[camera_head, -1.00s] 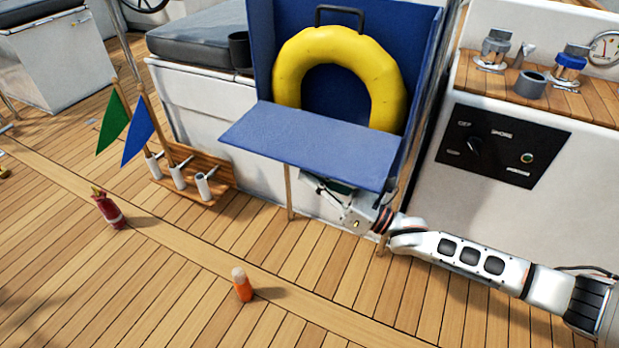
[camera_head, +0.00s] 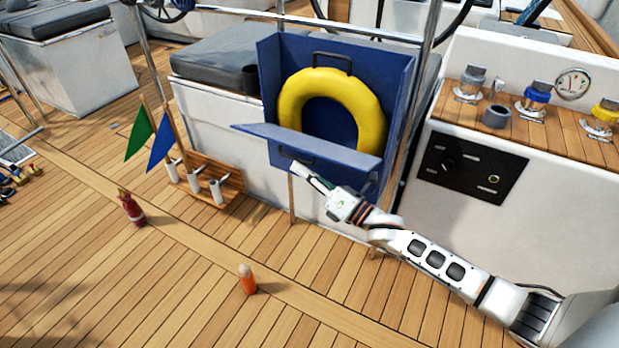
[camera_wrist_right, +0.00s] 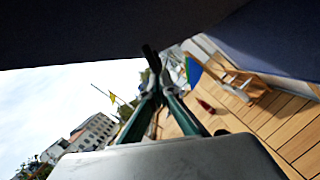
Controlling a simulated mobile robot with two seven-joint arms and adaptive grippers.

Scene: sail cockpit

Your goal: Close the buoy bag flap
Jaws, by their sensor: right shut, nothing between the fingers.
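The blue buoy bag (camera_head: 397,95) stands open at the front, with a yellow horseshoe buoy (camera_head: 372,105) inside. In the right wrist view the closed fingertips (camera_wrist_right: 152,58) point outward beneath a dark surface that fills the top. My left gripper is not in view.
A rack with white tubes (camera_head: 217,190) and green and blue flags stands left on the deck. A red bottle-like object (camera_head: 131,208) and an orange cylinder (camera_head: 247,280) stand on the planks. A white console (camera_head: 450,215) is at right. The deck in front is mostly clear.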

